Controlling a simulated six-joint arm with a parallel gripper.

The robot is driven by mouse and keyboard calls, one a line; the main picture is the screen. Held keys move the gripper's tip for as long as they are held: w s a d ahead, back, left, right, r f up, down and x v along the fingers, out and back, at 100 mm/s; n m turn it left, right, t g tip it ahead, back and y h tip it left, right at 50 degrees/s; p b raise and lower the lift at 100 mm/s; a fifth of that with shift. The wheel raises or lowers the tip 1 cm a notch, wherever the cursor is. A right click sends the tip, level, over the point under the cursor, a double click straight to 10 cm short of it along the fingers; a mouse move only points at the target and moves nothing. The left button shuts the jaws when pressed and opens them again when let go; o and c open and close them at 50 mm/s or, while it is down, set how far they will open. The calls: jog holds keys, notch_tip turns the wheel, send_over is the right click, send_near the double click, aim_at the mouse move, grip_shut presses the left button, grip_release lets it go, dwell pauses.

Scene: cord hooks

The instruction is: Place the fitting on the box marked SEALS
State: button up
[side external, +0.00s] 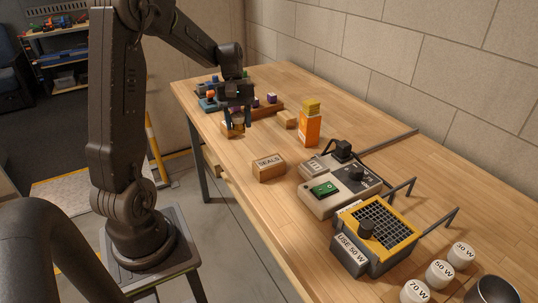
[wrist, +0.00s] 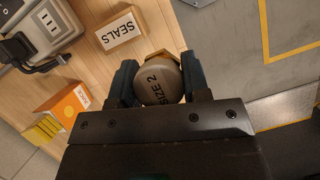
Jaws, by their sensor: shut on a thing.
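The fitting (wrist: 160,88) is a round grey-tan piece lettered SIZE 2. In the wrist view it sits between the two fingers of my gripper (wrist: 158,80), which is shut on it. In the side view my gripper (side external: 237,121) is over the far part of the bench, and the fitting is mostly hidden there. The wooden box marked SEALS (side external: 268,168) stands near the bench's front edge, nearer the camera than my gripper. It also shows in the wrist view (wrist: 118,28), above and left of the fitting and apart from it. Its top looks bare.
A grey unit with a green switch (side external: 338,188) is right of the SEALS box. A yellow caged device (side external: 378,235) is nearer the camera.

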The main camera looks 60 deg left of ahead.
send_over(270, 164)
jog(key=a, duration=0.1)
jog(key=f, duration=0.5)
jog(key=shift+w+a, duration=0.15)
jog(key=shift+w, duration=0.05)
jog(key=shift+f, duration=2)
jog(key=o, duration=1)
jog(key=shift+f, duration=0.15)
jog(key=shift+c, duration=0.2)
